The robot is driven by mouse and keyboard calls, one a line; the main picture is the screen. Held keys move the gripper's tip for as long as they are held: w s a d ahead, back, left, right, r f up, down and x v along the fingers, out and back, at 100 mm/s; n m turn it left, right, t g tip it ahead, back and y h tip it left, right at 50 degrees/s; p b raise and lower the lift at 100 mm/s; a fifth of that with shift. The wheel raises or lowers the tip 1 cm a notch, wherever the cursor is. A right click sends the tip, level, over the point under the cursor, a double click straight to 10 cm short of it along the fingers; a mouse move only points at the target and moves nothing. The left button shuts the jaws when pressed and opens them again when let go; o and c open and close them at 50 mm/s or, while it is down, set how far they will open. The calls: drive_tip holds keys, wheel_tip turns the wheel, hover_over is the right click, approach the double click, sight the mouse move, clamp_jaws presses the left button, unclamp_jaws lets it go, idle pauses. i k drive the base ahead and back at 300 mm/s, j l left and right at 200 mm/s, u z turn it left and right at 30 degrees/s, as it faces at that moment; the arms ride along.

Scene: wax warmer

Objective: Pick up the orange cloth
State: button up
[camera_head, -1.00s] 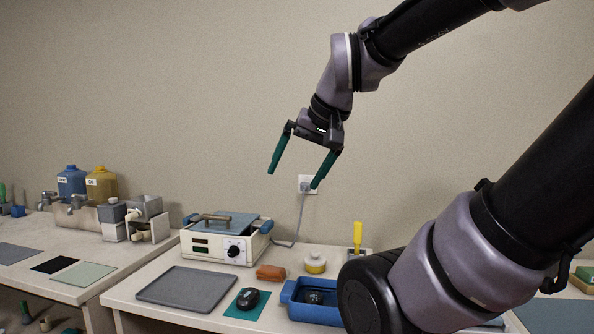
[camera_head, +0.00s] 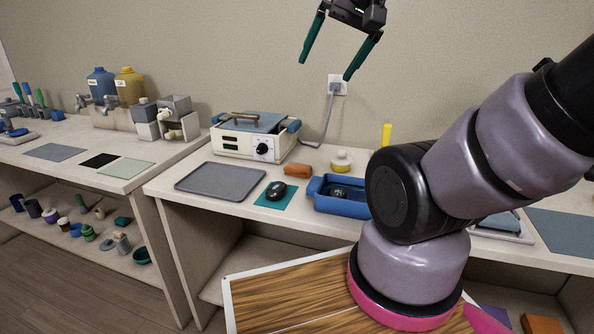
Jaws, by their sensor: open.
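A small orange-brown bundle (camera_head: 297,170), which looks like a rolled or folded cloth, lies on the worktop (camera_head: 225,207) in front of the wax warmer (camera_head: 252,139). A flatter orange piece (camera_head: 540,324) shows at the lower right edge on a lower level; I cannot tell if it is cloth. My gripper (camera_head: 325,69) is open and empty, with its green fingers apart and pointing down. It is high against the wall, well above the worktop and touching nothing.
A grey tray (camera_head: 221,181), a black mouse-shaped object (camera_head: 276,191) on a teal mat, a blue bin (camera_head: 341,205) and a yellow-and-white pot (camera_head: 341,161) surround the bundle. A cord runs to the wall socket (camera_head: 337,85). My arm hides part of the worktop's right side.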

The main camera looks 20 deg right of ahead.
sight(299, 170)
drive_tip(key=i+j+z, duration=0.15)
drive_tip(key=j, duration=0.25)
drive_tip(key=i+j+z, duration=0.2)
drive_tip(key=j, duration=0.2)
drive_tip(key=i+j+z, duration=0.15)
drive_tip(key=j, duration=0.3)
drive_tip(key=i+j+z, duration=0.15)
drive_tip(key=j, duration=0.3)
drive_tip(key=k, duration=0.05)
